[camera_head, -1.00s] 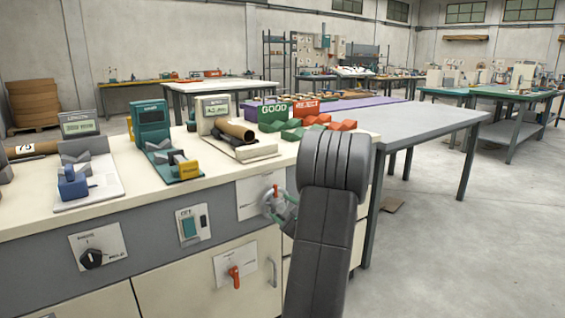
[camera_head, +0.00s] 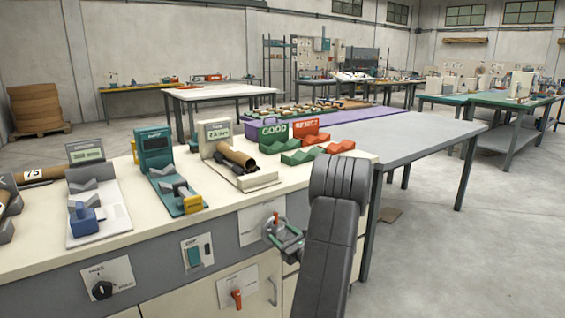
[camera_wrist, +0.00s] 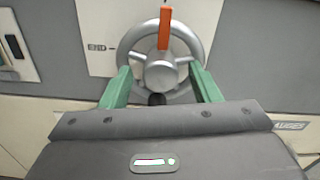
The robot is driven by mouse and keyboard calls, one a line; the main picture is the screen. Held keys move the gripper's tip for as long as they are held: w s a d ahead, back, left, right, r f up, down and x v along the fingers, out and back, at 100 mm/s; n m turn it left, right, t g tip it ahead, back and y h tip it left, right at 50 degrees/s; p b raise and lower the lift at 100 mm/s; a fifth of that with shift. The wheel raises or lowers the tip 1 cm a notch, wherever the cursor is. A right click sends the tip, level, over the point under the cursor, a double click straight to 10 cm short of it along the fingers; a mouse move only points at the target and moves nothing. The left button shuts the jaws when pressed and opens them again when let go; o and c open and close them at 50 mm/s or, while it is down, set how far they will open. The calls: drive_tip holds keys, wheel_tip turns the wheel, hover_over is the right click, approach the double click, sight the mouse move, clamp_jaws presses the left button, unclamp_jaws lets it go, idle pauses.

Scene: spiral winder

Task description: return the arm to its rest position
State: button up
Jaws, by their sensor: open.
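My gripper (camera_wrist: 160,92) is open in the wrist view, its two green fingers spread apart at the lower left and lower right of a grey handwheel (camera_wrist: 188,48) with an orange marker. I cannot tell whether the fingers touch the wheel. In the head view, my arm rises at the lower right. The handwheel (camera_head: 270,232) is on the front panel of the bench (camera_head: 120,262), and the green fingers (camera_head: 290,240) show beside it, partly hidden by my arm.
The bench top holds a length gauge (camera_head: 90,190), a teal gauge (camera_head: 156,145), a scale with a brown tube (camera_head: 238,157), and green GOOD (camera_head: 272,133) and red REJECT (camera_head: 306,128) racks. A grey table (camera_head: 420,140) stands behind right. The floor at right (camera_head: 480,260) is clear.

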drive_tip(key=m+p, duration=0.1)
drive_tip(key=p, duration=0.1)
drive_tip(key=shift+r+m+p, duration=0.2)
drive_tip(key=shift+m+p, duration=0.1)
drive_tip(key=shift+m, duration=0.1)
drive_tip(key=v, duration=1)
drive_tip(key=shift+s+d+f, duration=0.2)
drive_tip(key=shift+s+d, duration=0.05)
drive_tip(key=shift+s, duration=0.05)
